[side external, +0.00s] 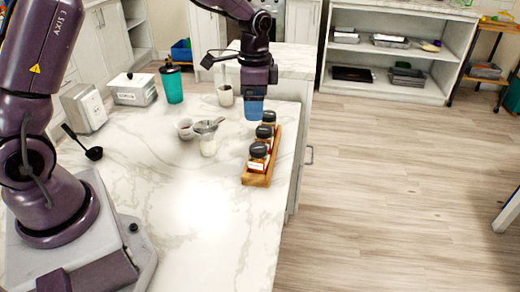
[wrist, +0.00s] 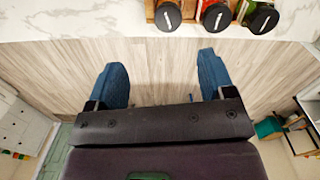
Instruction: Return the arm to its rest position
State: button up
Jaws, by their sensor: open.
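My gripper (side external: 254,106) is raised near the far right end of the marble counter (side external: 196,222), behind the spice rack in the side view. In the wrist view my gripper (wrist: 160,72) shows two blue fingers spread wide apart, with only wooden floor seen between them. It is open and holds nothing. The wooden spice rack (side external: 256,180) with several dark-lidded jars stands along the counter's right edge. In the wrist view the jar lids (wrist: 215,17) are at the top, beyond the fingertips and apart from them.
Open floor (side external: 400,190) lies right, before white shelving (side external: 393,62).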

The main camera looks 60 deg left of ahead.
jog(key=s+d+r+n+t, duration=0.2)
jog(key=s+r, duration=0.5)
jog(key=s, duration=0.4)
jog(key=s+d+r+n+t, duration=0.3)
jog(key=s+r, duration=0.4)
jog(key=s, duration=0.4)
jog(key=shift+r+n+t, duration=0.35)
jog(key=shift+n+t, duration=0.15)
jog(key=shift+n, duration=0.5)
